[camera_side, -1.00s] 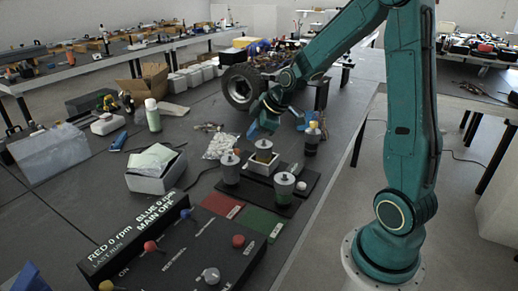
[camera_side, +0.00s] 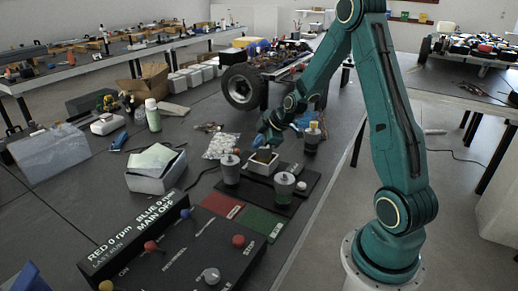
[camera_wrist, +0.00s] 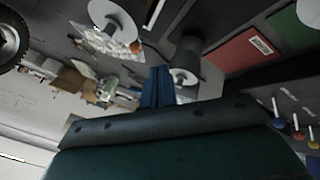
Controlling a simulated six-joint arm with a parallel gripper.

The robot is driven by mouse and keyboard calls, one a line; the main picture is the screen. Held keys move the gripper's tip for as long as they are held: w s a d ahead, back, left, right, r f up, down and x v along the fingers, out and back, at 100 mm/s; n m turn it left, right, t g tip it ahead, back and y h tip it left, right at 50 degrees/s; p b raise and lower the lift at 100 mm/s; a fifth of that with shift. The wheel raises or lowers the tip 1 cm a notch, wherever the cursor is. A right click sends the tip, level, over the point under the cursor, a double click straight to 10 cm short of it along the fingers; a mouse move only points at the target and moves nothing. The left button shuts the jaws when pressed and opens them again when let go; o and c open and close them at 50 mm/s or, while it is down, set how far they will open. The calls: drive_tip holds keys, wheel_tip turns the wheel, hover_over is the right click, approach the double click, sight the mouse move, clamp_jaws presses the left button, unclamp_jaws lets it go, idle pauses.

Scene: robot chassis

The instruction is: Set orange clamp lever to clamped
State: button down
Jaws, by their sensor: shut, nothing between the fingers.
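I cannot pick out the orange clamp lever for certain. A small orange spot (camera_side: 237,151) shows at the top of the left grey canister (camera_side: 230,170), too small to tell its shape or setting. A second grey canister (camera_side: 284,188) stands at the front right of the same dark base. My gripper (camera_side: 262,140) is shut and empty, just above and behind a white open box (camera_side: 262,167) between the canisters. In the wrist view its blue fingers (camera_wrist: 157,88) are together, beside a dark cylinder (camera_wrist: 201,58). No orange lever is clear there.
A dark bottle (camera_side: 312,140) stands right of the gripper. Red (camera_side: 222,205) and green (camera_side: 263,222) pads lie in front of the canisters. A control box (camera_side: 180,250) with coloured knobs is nearest the camera. A wheel (camera_side: 241,87) stands behind.

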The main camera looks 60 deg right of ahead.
sight(238, 150)
drive_tip(key=x, duration=0.9)
drive_tip(key=shift+w+f, duration=0.15)
drive_tip(key=shift+f, duration=0.1)
drive_tip(key=shift+w+d, duration=0.6)
drive_tip(key=shift+w, duration=0.05)
drive_tip(key=shift+w+d, duration=0.7)
drive_tip(key=shift+w, duration=0.1)
drive_tip(key=shift+d+r+m+y, duration=0.2)
drive_tip(key=shift+d+y, duration=0.35)
drive_tip(key=shift+y, duration=0.05)
drive_tip(key=shift+d+r+m+y, duration=0.2)
drive_tip(key=shift+d+y, duration=0.3)
drive_tip(key=shift+y, duration=0.1)
drive_tip(key=shift+r, duration=0.85)
